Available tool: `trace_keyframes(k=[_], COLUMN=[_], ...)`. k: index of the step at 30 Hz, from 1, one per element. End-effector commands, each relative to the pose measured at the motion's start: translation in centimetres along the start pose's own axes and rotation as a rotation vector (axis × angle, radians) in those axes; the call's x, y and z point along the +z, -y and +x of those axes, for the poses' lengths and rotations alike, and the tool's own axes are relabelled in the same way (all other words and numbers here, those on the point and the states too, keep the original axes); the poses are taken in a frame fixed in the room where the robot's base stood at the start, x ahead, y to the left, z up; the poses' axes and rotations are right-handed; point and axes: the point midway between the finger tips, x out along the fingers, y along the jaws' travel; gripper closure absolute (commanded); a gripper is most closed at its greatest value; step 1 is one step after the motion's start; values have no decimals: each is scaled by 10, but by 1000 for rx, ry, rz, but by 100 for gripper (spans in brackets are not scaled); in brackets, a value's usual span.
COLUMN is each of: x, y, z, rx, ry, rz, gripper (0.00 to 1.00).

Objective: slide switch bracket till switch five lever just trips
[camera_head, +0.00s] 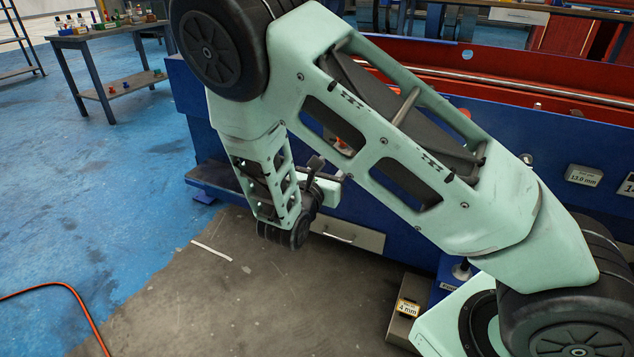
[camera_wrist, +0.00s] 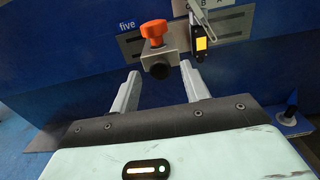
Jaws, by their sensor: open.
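In the wrist view, a metal block (camera_wrist: 172,62) carries an orange lobed knob (camera_wrist: 154,30) on top and a round black knob (camera_wrist: 160,70) at its front. It sits at a slotted plate beside the printed word "five" (camera_wrist: 127,24) on the blue panel. Right of it is a dark switch body (camera_wrist: 201,58) with a yellow face (camera_wrist: 201,43) and a metal lever (camera_wrist: 197,8) above. My gripper (camera_wrist: 160,74) is open, with one finger to each side of the black knob; contact cannot be told. In the head view my gripper is small and partly hidden by my arm.
The blue machine (camera_head: 200,130) with red troughs (camera_head: 540,85) runs along the back right. A bench (camera_head: 110,32) is back left. An orange hose (camera_head: 75,296) lies on clear floor.

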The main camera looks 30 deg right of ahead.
Motion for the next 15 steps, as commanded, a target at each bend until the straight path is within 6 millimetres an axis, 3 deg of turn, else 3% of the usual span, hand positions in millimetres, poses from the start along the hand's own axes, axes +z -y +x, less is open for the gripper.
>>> trace_keyframes(k=[5, 15], x=[3, 3], y=[-1, -1], z=[-30, -110], rx=[6, 6], ry=[-1, -2], rz=[-2, -2], gripper=[54, 54])
